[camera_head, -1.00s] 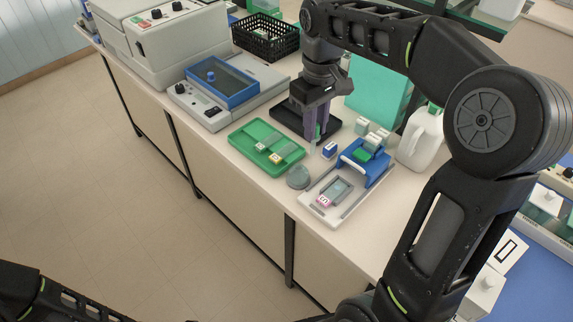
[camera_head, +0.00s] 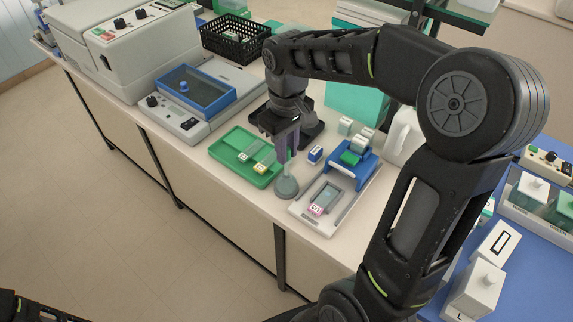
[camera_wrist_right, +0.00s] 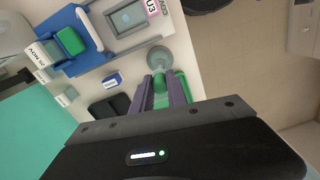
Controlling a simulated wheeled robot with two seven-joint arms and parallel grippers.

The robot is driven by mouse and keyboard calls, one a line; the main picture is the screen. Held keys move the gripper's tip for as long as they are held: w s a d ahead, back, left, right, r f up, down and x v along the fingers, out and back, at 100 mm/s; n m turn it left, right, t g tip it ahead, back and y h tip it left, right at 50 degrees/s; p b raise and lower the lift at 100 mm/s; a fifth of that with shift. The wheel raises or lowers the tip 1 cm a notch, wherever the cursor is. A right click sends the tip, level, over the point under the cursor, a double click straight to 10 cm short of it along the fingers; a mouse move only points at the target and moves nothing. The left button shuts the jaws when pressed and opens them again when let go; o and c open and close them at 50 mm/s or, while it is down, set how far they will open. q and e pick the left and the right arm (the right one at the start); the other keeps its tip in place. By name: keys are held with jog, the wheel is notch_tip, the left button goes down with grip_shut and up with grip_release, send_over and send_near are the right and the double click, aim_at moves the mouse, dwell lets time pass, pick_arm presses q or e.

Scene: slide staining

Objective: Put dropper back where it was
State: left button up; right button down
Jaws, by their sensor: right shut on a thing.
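My right gripper (camera_head: 288,150) is shut on the dropper, pointing straight down. The dropper's green bulb (camera_wrist_right: 170,84) shows between the purple fingers in the right wrist view. In the head view, its pale lower part (camera_head: 286,170) shows below the fingers. It is right over a small round grey-green holder (camera_head: 286,190), which also shows in the right wrist view (camera_wrist_right: 160,57). I cannot tell whether the tip is inside or just above it. My left gripper is out of view; only part of that arm shows at the lower left.
A green tray (camera_head: 222,152) with slides lies left of the holder. A white tray (camera_head: 299,209) with a slide and a blue rack (camera_head: 364,170) stand to the right. A small blue-and-white block (camera_head: 315,154) is close behind. The table's front edge is near the holder.

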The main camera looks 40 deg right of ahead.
aim_at(287, 174)
jog(key=shift+f, duration=0.6)
notch_tip(287, 174, down, 4)
jog(key=shift+r+p, duration=0.15)
jog(key=shift+p, duration=0.2)
jog(key=shift+f+b, duration=0.4)
jog(key=shift+f, duration=0.05)
jog(key=c, duration=1.3)
grip_release()
